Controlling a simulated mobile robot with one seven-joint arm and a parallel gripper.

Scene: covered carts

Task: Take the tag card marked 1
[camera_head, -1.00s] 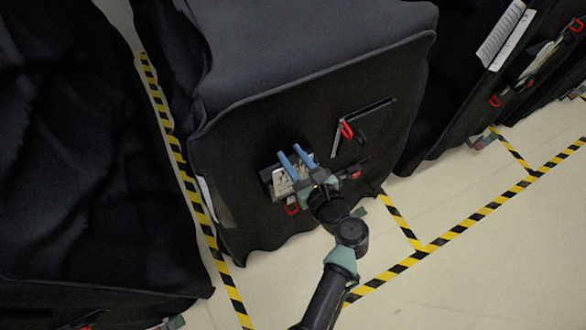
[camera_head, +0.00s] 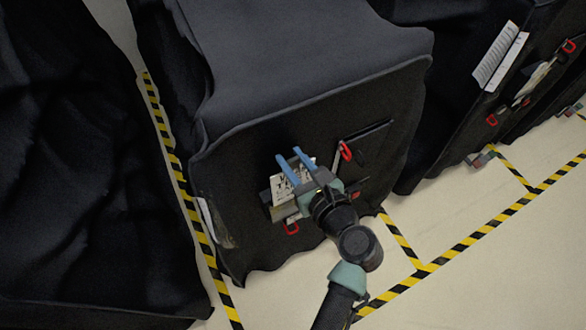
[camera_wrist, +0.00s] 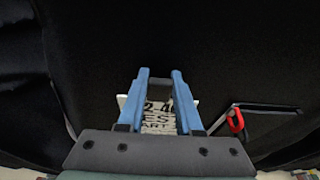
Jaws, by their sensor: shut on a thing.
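A white tag card (camera_head: 280,191) with bold black print stands at the front of the dark covered cart (camera_head: 330,110). In the wrist view the card (camera_wrist: 158,118) shows between my blue fingers, with parts of its print readable as "2-40" and "ES"; no separate mark 1 can be read. My gripper (camera_head: 289,154) is shut on the card, its fingertips reaching past the card's top. My gripper also shows in the wrist view (camera_wrist: 160,80). The card's lower part and the holder below it are partly hidden by my fingers and wrist.
A red-handled tool (camera_head: 346,151) sits in a black angled holder right of my gripper; it also shows in the wrist view (camera_wrist: 236,120). A red clip (camera_head: 291,229) hangs below the card. Covered carts stand on both sides. Yellow-black tape (camera_head: 440,259) marks the open floor.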

